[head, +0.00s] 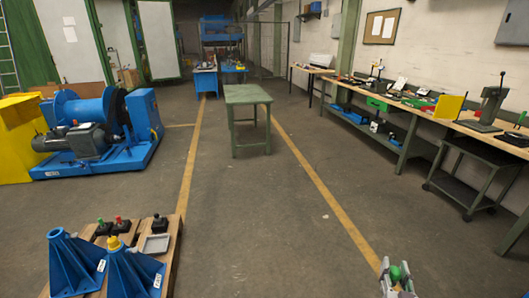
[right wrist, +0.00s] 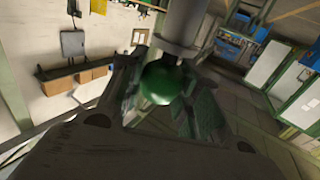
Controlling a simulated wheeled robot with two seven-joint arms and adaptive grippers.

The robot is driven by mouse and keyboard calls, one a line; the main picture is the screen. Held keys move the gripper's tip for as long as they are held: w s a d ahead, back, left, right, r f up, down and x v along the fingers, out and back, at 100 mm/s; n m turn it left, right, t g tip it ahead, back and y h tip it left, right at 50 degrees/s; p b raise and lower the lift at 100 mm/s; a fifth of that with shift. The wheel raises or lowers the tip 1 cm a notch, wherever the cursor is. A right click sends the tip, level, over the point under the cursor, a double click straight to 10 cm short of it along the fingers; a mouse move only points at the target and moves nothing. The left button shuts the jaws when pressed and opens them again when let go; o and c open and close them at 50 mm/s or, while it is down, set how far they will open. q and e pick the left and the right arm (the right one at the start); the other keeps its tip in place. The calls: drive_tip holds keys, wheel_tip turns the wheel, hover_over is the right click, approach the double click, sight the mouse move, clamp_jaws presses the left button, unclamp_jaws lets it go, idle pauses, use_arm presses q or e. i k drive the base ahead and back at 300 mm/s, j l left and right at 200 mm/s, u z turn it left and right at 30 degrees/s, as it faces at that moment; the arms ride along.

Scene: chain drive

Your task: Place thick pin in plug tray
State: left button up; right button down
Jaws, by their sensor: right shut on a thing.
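My right gripper (head: 397,281) is low at the right of the head view, shut on a pin with a green ball knob (head: 396,272), well away from the pallet. In the right wrist view the green knob (right wrist: 160,83) sits between the fingers, with a thick grey shaft (right wrist: 184,28) beyond it; this looks like the thick pin. A small grey tray (head: 155,245), likely the plug tray, lies on a wooden pallet (head: 172,254) at the lower left. It looks empty. My left gripper is not in view.
On the pallet stand two blue stands (head: 75,265), one yellow-capped, and small black blocks with a green knob (head: 101,222), a red knob (head: 119,220) and a dark top (head: 160,222). A green table (head: 247,96) stands farther off. The floor between pallet and gripper is clear.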

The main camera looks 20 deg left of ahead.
sight(156, 246)
drive_tip(key=i+u, duration=0.45)
drive_tip(key=i, duration=0.25)
drive_tip(key=i+u, duration=0.35)
drive_tip(key=i, duration=0.3)
drive_tip(key=i+l+u, duration=0.15)
drive_tip(key=i+u, duration=0.2)
drive_tip(key=i, duration=0.35)
drive_tip(key=i+u, duration=0.55)
drive_tip(key=u, duration=0.15)
drive_tip(key=i+u, duration=0.15)
drive_tip(key=u, duration=0.2)
drive_tip(key=i+u, duration=0.2)
drive_tip(key=u, duration=0.2)
drive_tip(key=i+u, duration=0.5)
drive_tip(key=u, duration=0.25)
